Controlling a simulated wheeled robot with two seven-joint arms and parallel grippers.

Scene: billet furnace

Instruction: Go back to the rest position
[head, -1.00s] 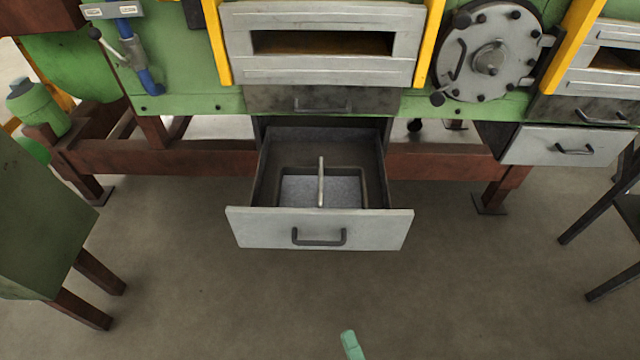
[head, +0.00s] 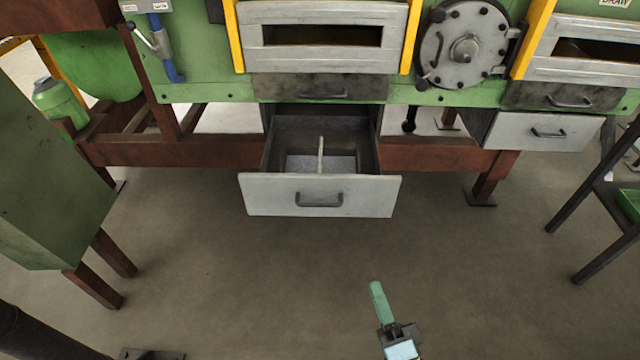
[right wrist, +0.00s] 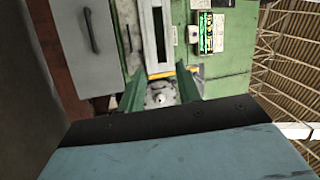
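My right gripper (head: 376,286) shows at the lower middle of the head view, over bare floor and apart from the open drawer. In the right wrist view its two green fingers (right wrist: 160,78) stand apart with nothing between them, so it is open. My left gripper does not show in either view.
A grey drawer (head: 270,196) is pulled out under the green furnace front (head: 205,88), with an upright light bar inside. Another drawer (head: 500,135) is at the right. A green cabinet (head: 50,190) stands left, and a dark stand (head: 590,180) right. The middle floor is clear.

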